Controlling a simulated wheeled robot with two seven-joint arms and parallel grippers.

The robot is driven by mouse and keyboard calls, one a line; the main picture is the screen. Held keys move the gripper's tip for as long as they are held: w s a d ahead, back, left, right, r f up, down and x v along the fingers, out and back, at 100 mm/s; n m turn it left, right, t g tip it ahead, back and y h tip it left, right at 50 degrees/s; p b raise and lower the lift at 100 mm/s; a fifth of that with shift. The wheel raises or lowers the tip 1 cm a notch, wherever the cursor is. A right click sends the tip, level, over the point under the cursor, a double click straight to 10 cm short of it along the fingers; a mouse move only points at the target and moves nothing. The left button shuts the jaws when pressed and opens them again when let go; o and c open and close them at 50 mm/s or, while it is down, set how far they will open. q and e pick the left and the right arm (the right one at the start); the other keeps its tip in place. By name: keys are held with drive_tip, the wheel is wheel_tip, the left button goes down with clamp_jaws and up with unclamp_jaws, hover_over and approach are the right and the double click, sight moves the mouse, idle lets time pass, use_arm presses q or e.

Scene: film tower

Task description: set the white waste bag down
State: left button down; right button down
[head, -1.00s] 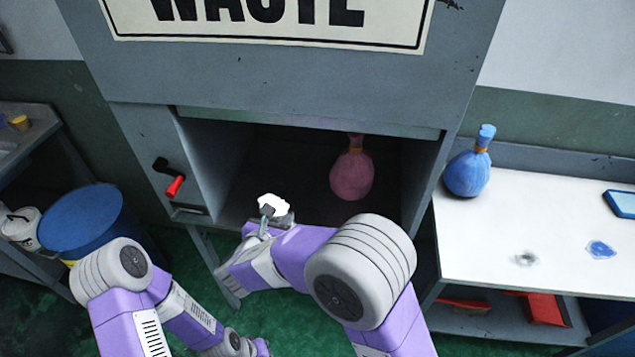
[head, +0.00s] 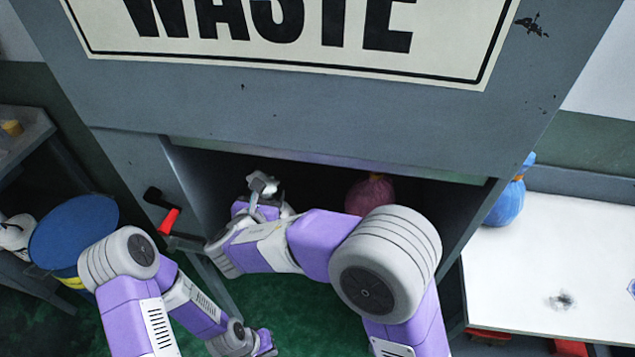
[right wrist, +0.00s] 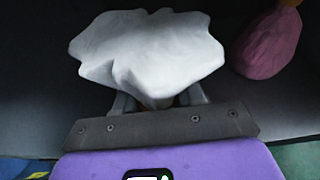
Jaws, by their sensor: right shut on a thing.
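The white waste bag (right wrist: 150,45) shows large in the right wrist view, its neck between the fingers of my right gripper (right wrist: 158,103). My right gripper is shut on it. In the head view my right gripper (head: 262,186) reaches into the dark opening of the grey waste cabinet (head: 300,115), toward its left side. I cannot make out the bag clearly there. The dark floor lies behind the bag in the wrist view; whether they touch I cannot tell. My left gripper (head: 266,345) is low at the bottom edge, away from the opening, its fingers unclear.
A pink bag (head: 368,194) stands inside the opening to the right, partly hidden by my right arm; it also shows in the right wrist view (right wrist: 265,45). A red-handled lever (head: 169,221) is left of the opening. A blue bag (head: 505,204) stands on the white table (head: 535,255).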

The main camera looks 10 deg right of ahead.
drive_tip(key=w+r+x, duration=0.1)
drive_tip(key=r+x, duration=0.2)
drive_tip(key=x, duration=1.4)
drive_tip(key=shift+w+d+b, duration=0.25)
drive_tip(key=shift+d+b, duration=0.05)
drive_tip(key=shift+b, duration=0.05)
drive_tip(key=shift+r, duration=0.1)
drive_tip(key=c, duration=0.7)
unclamp_jaws()
drive_tip(key=shift+o, duration=0.2)
